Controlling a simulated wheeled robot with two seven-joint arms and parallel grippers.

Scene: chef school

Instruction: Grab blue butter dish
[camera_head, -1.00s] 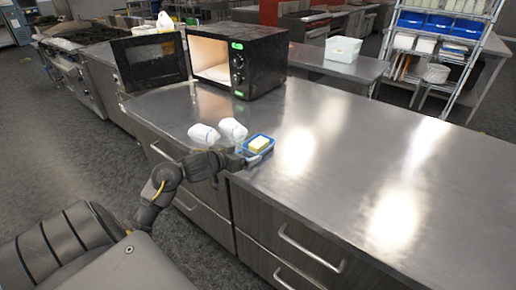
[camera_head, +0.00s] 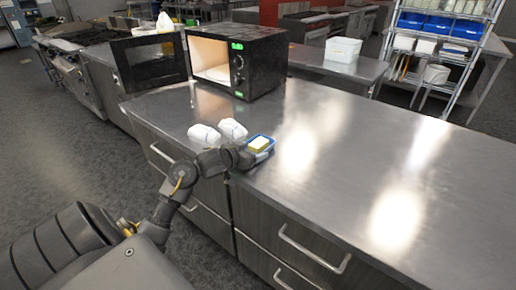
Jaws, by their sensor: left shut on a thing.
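My left gripper (camera_head: 249,157) reaches over the counter's front edge and is shut on the near left side of the dish. Its fingers are small and partly hidden by the gripper body and the dish. I cannot tell whether the dish is lifted off the counter. My right gripper is not in view.
Two white wrapped items (camera_head: 218,131) lie just left of the dish. A black microwave (camera_head: 238,62) with its door open stands behind. The steel counter (camera_head: 350,160) to the right is clear. Drawer handles (camera_head: 312,250) stick out from the counter's front.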

